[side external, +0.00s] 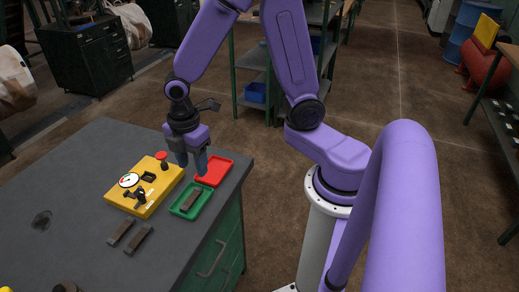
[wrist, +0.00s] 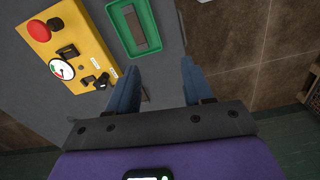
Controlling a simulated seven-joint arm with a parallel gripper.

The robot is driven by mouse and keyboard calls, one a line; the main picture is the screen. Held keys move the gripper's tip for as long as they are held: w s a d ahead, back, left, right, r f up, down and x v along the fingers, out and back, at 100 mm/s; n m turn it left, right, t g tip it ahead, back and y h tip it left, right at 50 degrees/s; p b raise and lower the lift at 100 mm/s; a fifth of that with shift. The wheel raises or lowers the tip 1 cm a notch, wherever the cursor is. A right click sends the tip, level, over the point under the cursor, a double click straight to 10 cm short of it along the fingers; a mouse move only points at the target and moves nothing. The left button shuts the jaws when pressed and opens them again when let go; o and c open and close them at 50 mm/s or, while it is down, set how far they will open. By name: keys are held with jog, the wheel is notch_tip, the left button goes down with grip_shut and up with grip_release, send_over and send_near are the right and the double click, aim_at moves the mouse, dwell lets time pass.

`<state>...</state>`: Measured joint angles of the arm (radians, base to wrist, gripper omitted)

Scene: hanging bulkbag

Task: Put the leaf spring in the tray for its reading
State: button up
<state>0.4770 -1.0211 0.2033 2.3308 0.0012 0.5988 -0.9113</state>
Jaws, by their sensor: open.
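Two dark flat bars that look like leaf springs, the left one (side external: 121,232) and the right one (side external: 139,239), lie side by side on the table in the side view. A similar bar (side external: 192,199) lies inside the green tray (side external: 178,210); this bar (wrist: 140,26) and the green tray (wrist: 112,15) also show in the wrist view. A red tray (side external: 222,171) sits behind the green one, partly hidden by my gripper. My gripper (side external: 191,169) points down near the trays; its two blue fingers (wrist: 160,66) are apart, with nothing between them.
A yellow test box (side external: 152,196) with a dial (side external: 129,180), a red button (side external: 161,155) and black fittings stands left of the trays. The grey table (side external: 75,185) is largely clear on the left. Its right edge runs close beside the trays.

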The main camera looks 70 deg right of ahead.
jog(key=s+d+r+m, duration=0.1)
jog(key=s+r+m, duration=0.1)
jog(key=s, duration=0.7)
jog(key=s+d+r+m, duration=0.1)
jog(key=s+r+m, duration=0.1)
jog(key=s+r, duration=0.3)
jog(key=s, duration=0.4)
jog(key=shift+r, duration=0.3)
